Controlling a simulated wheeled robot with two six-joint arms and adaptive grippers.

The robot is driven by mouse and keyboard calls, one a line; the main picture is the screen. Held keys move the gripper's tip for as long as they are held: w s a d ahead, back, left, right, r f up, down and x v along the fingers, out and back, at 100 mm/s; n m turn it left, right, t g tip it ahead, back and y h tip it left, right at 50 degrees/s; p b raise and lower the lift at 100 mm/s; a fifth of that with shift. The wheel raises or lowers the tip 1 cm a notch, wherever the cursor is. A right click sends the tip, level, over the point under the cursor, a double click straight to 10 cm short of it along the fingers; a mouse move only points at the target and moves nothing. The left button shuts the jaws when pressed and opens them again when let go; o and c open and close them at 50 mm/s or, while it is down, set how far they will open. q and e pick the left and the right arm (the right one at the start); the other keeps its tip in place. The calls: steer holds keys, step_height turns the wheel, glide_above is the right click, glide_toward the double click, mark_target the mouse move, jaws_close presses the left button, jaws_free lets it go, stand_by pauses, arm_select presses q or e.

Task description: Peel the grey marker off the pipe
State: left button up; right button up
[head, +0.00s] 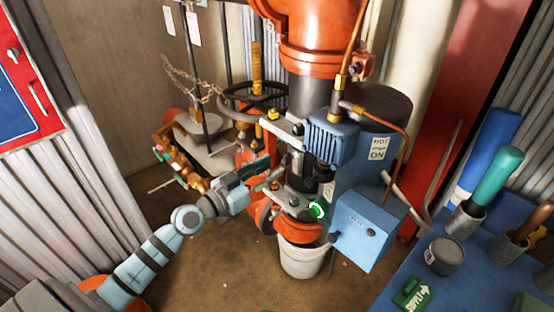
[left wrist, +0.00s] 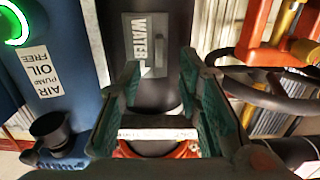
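The grey marker (left wrist: 145,45) is a flat plate with the word WATER. It sits on the dark upright pipe (left wrist: 178,25) in the left wrist view. In the head view I cannot make the marker out. In the head view the left gripper (head: 273,178) reaches in from the left beside the pipework. My right gripper is not in view.
A blue pump unit (head: 366,231) with a lit green ring (head: 317,210) stands right of the pipe. A white bucket (head: 301,262) is below. A blue table (head: 395,283) at right carries a green SUPPLY marker (head: 411,293), a tin (head: 444,256) and tools. Valves and chain stand behind.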

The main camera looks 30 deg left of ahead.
arm_select(q)
steer(key=x, duration=0.4)
steer(key=shift+w, duration=0.15)
jaws_close()
steer(key=shift+s+f, duration=0.15)
steer(key=shift+s, duration=0.1)
steer(key=shift+s+a, duration=0.3)
steer(key=shift+s, duration=0.2)
steer(key=b, duration=0.2)
glide_toward(284, 161)
steer(key=shift+s+a, duration=0.15)
steer(key=shift+s, duration=0.1)
